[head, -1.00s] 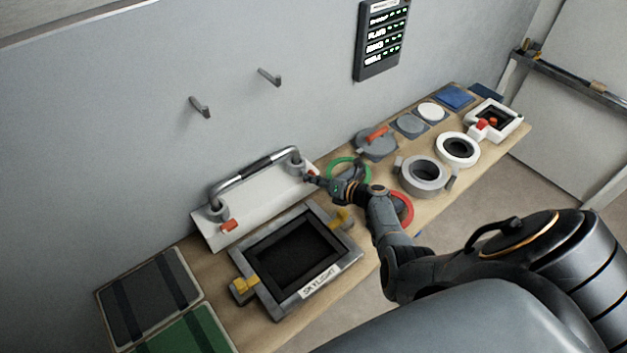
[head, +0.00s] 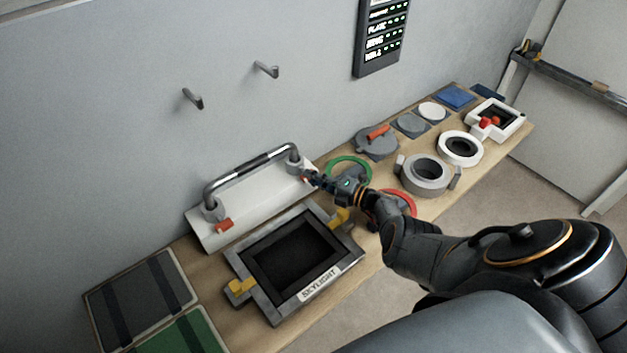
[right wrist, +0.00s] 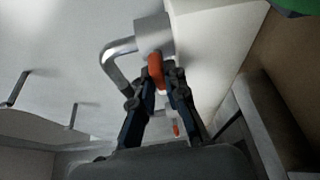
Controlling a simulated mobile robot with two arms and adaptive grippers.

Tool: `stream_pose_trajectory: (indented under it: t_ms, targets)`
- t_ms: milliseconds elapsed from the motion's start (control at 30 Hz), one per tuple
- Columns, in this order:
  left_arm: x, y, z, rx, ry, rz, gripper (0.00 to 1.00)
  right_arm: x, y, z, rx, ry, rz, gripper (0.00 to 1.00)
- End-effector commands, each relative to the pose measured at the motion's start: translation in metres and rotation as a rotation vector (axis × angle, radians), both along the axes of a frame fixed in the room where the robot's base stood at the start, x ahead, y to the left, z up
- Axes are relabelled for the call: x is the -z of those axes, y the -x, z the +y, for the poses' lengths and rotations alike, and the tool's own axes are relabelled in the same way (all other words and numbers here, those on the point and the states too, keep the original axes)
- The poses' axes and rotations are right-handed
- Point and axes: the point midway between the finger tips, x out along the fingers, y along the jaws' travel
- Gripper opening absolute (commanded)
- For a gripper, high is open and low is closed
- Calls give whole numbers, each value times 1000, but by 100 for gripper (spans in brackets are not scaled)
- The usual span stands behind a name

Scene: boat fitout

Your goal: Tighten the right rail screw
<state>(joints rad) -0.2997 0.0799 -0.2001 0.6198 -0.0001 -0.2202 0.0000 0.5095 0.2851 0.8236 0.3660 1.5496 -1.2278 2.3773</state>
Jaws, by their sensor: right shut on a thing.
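The grab rail (head: 252,165) is a metal bar with a dark grip, standing on a white base plate (head: 258,205) against the wall. At its left foot is an orange-red screw tab (head: 224,226). At its right foot, the right rail screw is an orange piece, mostly hidden in the head view; it shows in the right wrist view (right wrist: 155,70). My right gripper (head: 309,178) is at that right foot. In the right wrist view its fingers (right wrist: 162,78) are shut on the orange screw. My left gripper is in neither view.
A framed skylight hatch (head: 240,262) with yellow latches lies in front of the rail. Green (head: 350,160) and red (head: 413,204) rings lie near my right arm. Round fittings, including a grey one (head: 427,173), stand farther right. Two hooks are on the wall.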

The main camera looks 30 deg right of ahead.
Motion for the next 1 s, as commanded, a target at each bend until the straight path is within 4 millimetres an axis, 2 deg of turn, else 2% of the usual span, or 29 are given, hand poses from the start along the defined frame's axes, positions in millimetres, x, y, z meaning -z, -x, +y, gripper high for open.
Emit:
stream_pose_trajectory:
  t_ms: [667,700,1000]
  targets:
    - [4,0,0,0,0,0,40,1,0,1,0,-57,5,0]
    - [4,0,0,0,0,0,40,1,0,1,0,-57,5,21]
    - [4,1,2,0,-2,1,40,1,0,0,0,-56,5,23]
